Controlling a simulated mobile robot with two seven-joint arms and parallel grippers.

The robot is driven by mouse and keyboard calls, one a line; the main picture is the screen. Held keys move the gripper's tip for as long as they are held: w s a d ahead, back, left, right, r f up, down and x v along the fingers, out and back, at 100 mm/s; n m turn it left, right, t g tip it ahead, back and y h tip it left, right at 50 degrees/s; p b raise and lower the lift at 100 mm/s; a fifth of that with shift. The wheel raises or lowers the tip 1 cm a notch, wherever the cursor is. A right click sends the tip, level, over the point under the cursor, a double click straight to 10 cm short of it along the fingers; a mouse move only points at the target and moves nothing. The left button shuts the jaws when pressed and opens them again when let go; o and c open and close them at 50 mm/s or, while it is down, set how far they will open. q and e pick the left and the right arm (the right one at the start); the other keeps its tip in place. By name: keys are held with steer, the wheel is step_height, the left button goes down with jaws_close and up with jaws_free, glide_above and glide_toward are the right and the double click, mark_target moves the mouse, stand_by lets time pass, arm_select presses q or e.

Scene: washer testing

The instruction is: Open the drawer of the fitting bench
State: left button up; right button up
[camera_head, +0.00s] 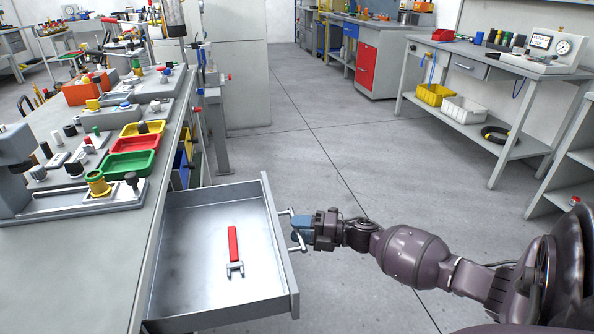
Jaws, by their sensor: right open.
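The grey metal drawer (195,235) of the fitting bench (95,255) stands pulled out from the bench's right side. A red-handled tool (233,246) with a grey forked end lies on the drawer floor. The drawer front carries a light metal bar handle (285,213) on its outer face. My right gripper (299,230) is at this handle, its blue-tipped fingers around or right beside the bar; I cannot tell whether they touch it. The jaws are open. My left gripper is not in view.
Green, red and yellow trays (130,164) and several fittings sit on the bench top. Open grey floor (330,150) lies beyond the drawer. A second bench (470,120) with yellow and white bins stands at the right, with a grey shelf near my right arm.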

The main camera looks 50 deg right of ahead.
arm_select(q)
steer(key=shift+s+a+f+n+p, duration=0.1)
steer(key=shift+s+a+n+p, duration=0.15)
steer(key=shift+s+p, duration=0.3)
arm_select(e)
steer(key=v, duration=1)
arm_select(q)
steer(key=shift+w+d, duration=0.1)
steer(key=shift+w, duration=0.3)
